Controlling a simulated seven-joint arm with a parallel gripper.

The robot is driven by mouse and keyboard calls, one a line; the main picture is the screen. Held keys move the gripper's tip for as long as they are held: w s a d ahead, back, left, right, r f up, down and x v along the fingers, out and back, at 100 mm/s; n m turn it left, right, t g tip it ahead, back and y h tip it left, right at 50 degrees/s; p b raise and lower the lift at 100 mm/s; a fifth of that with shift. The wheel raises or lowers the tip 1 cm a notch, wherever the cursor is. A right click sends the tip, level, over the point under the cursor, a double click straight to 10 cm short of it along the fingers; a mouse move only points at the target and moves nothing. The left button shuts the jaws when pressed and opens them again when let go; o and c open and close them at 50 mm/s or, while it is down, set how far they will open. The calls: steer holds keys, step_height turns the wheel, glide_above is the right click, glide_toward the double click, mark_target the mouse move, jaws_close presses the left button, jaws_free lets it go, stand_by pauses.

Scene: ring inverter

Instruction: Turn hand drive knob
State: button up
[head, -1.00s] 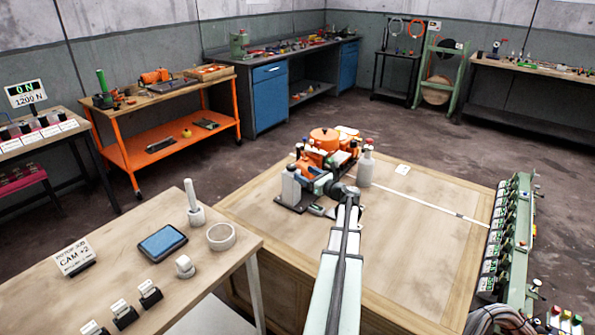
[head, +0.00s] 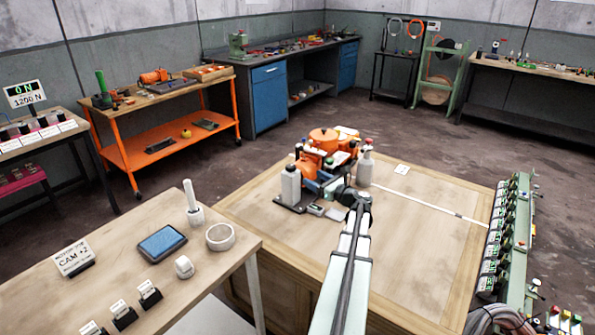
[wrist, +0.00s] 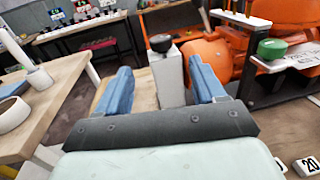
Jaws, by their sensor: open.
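In the wrist view, a dark rounded knob (wrist: 161,42) sits on top of an upright pale grey post (wrist: 170,75). I take it for the hand drive knob, but no label on it can be read. The post also shows at the left front of the orange machine in the head view (head: 291,185). My gripper (wrist: 160,68) is open, with its two blue fingers apart and nothing held. The post and knob appear between the fingertips, farther from the camera; contact cannot be made out.
The orange machine (wrist: 207,65) stands close to the right finger, with a dark frame and a green cap (wrist: 272,48). A white bottle (head: 365,168) stands right of the machine. A side table (head: 110,295) is at left.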

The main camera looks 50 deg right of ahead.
mark_target(292, 168)
steer(key=w, duration=0.4)
steer(key=w+d, duration=0.1)
steer(key=w, duration=0.4)
steer(key=w+d, duration=0.1)
steer(key=w, duration=0.3)
steer(key=shift+w, duration=0.25)
steer(key=c, duration=0.9)
steer(key=shift+c, duration=0.2)
steer(key=shift+h, duration=0.3)
steer(key=m+h, duration=0.2)
steer(key=shift+a+g+h, duration=0.15)
steer(key=shift+g+h, duration=0.25)
steer(key=shift+m+g+h, duration=1.1)
steer(key=shift+m+h, duration=0.5)
steer(key=shift+h, duration=0.5)
steer(key=shift+d+m+g+h, duration=0.2)
steer(key=shift+m+g+h, duration=0.2)
steer(key=shift+h, duration=0.1)
